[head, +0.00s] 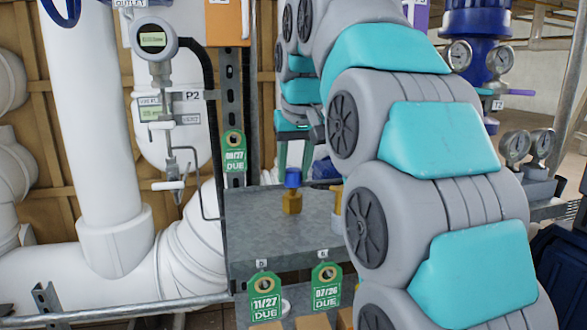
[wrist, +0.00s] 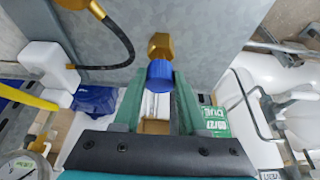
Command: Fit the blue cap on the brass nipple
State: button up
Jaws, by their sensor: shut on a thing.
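The blue cap (head: 292,177) is right above the brass nipple (head: 291,202), which stands upright on the grey metal shelf. In the wrist view the blue cap (wrist: 160,73) lies between the tips of my green fingers, with the brass nipple (wrist: 160,46) directly beyond it. My gripper (wrist: 159,82) is shut on the cap; in the head view my gripper (head: 293,164) comes down from above. Cap and nipple look in line and touching or nearly so. I cannot tell how far the cap is over the nipple, as its inside is hidden.
The shelf (head: 262,225) has bare room left of the nipple. In the wrist view, a black hose with brass ends (wrist: 118,32), a white block (wrist: 45,62) and a blue object (wrist: 95,99) are to the left. Green tags (head: 265,297) hang at the shelf front. White pipes (head: 110,250) stand left.

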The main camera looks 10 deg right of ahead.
jog(key=shift+f+b, duration=0.3)
jog(key=shift+f, duration=0.4)
dwell(0.7)
jog(key=shift+f, duration=0.3)
dwell(0.4)
jog(key=o, duration=1.2)
jog(key=shift+r, duration=0.1)
